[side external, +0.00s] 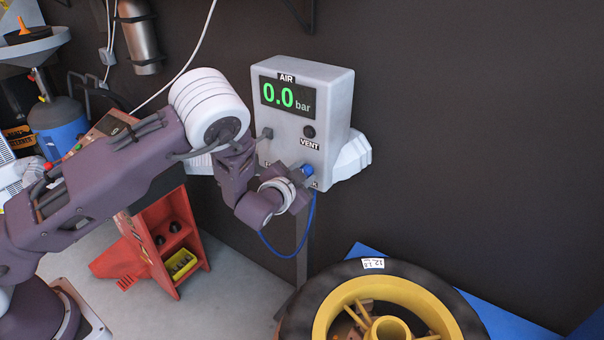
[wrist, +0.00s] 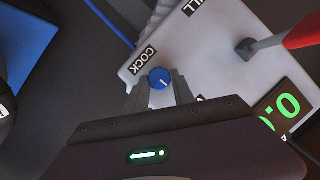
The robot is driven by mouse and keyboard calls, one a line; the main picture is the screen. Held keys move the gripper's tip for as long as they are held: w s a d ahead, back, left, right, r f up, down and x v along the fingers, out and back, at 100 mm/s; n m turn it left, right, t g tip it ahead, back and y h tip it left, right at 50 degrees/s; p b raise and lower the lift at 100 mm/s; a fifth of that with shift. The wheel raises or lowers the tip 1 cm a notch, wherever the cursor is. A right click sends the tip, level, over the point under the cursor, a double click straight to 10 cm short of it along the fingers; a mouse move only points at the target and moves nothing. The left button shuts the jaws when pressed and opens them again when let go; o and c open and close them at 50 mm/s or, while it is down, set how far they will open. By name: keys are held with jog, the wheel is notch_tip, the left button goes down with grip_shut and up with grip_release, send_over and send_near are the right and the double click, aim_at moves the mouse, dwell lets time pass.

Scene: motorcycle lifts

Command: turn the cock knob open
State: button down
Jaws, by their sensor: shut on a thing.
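The blue cock knob (wrist: 160,78) is on the face of the grey air box (wrist: 205,50), beside the COCK label (wrist: 145,60). A white line shows on the knob's face. My gripper (wrist: 158,92) is shut on the knob, one finger on each side. In the side external view the knob (side external: 308,169) shows at the lower right of the box (side external: 335,100), with my gripper (side external: 303,174) at it. The display (side external: 285,97) reads 0.0 bar. My wrist hides part of the box's lower face and its labels.
A dark VENT button (side external: 309,132) sits above the knob. A lever with a red handle (wrist: 302,32) stands out from the box in the wrist view. A blue hose (side external: 312,220) hangs below the box. A tyre on a yellow rim (side external: 455,305) lies below right.

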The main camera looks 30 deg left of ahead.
jog(key=shift+m+y, duration=0.3)
jog(key=shift+m, duration=0.1)
dwell(0.3)
jog(key=c, duration=1.1)
grip_release()
jog(key=shift+o, duration=0.2)
jog(key=v, duration=0.7)
